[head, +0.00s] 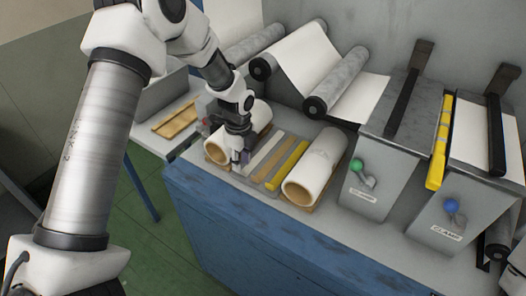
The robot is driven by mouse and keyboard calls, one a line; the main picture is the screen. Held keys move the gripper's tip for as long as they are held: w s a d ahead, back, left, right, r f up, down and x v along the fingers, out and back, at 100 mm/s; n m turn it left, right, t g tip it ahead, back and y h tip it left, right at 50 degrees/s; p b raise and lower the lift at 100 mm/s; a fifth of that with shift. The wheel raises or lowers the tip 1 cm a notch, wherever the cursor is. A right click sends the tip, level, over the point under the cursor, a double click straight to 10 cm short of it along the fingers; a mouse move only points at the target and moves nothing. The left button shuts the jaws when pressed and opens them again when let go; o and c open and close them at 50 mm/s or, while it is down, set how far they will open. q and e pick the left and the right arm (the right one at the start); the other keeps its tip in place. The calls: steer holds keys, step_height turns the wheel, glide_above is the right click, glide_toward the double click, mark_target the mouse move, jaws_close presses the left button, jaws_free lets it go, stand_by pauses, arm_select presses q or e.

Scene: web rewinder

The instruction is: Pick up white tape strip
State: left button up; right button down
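A white tape strip (264,153) lies on the worktop between two paper rolls, the leftmost visible of several parallel strips. Beside it lie a brown strip (274,161) and a yellow strip (288,164). My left gripper (240,160) points down just left of the white strip, close to the left roll. Its fingertips are small and dark, with a purplish patch between or beside them, so I cannot tell if they are open or touching anything. My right gripper is out of view.
A left paper roll (217,152) and a right paper roll (315,167) flank the strips. Clamp units with a green knob (356,165) and a blue knob (451,206) stand to the right. A side table holds a wooden tray (176,120). Rollers with white web (345,88) are behind.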

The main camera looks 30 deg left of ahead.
mark_target(242, 176)
arm_select(q)
step_height(242, 176, down, 4)
steer(key=shift+r, duration=0.25)
steer(key=shift+s, duration=0.15)
steer(key=shift+c, duration=0.3)
jaws_close()
steer(key=shift+r, duration=0.15)
